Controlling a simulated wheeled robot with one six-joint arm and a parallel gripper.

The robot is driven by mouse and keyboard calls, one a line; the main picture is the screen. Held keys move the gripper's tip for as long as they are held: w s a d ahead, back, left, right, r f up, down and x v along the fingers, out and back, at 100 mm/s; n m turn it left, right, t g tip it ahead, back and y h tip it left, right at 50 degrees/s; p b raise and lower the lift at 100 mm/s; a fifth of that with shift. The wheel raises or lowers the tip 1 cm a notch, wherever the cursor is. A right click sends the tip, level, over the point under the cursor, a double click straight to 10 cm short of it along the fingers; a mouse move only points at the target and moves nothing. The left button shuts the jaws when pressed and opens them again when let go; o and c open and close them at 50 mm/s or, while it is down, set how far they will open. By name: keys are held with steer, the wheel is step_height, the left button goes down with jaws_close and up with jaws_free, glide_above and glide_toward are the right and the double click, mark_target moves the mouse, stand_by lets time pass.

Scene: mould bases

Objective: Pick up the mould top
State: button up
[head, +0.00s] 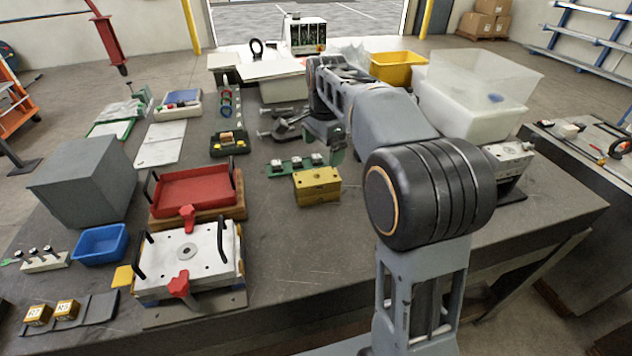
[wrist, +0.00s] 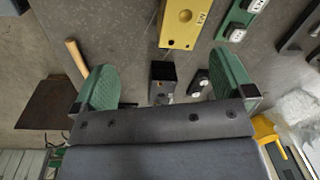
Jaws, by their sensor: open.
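My gripper (head: 325,140) is over the middle of the bench, and its two green fingers stand wide apart in the wrist view (wrist: 164,62). Nothing is held between them. A small dark square block (wrist: 163,76) shows in the gap below. A yellow block (head: 317,185) with holes lies just in front of the gripper; it also shows at the top of the wrist view (wrist: 184,22). A white plate (head: 190,250) with black handles and red knobs lies at the front left. A red tray-like piece (head: 193,190) with black handles lies behind it. I cannot tell which piece is the mould top.
A grey box (head: 85,182) and a blue bin (head: 100,243) stand on the left. A green strip with several small parts (head: 290,165) lies near the yellow block. A translucent bin (head: 470,100) stands right of my arm. The bench front centre is clear.

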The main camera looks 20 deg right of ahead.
steer(key=w+f+m, duration=0.1)
steer(key=w+m, duration=0.2)
steer(key=w, duration=0.1)
steer(key=m, duration=0.1)
glide_above(317, 179)
steer(key=shift+g, duration=0.4)
steer(key=f, duration=0.8)
steer(key=shift+s+b, duration=0.3)
steer(key=shift+a+f, duration=0.1)
steer(key=shift+f, duration=2.9)
steer(key=c, duration=1.4)
steer(key=shift+w+r, duration=0.1)
steer(key=shift+c, duration=0.3)
steer(key=shift+r, duration=0.15)
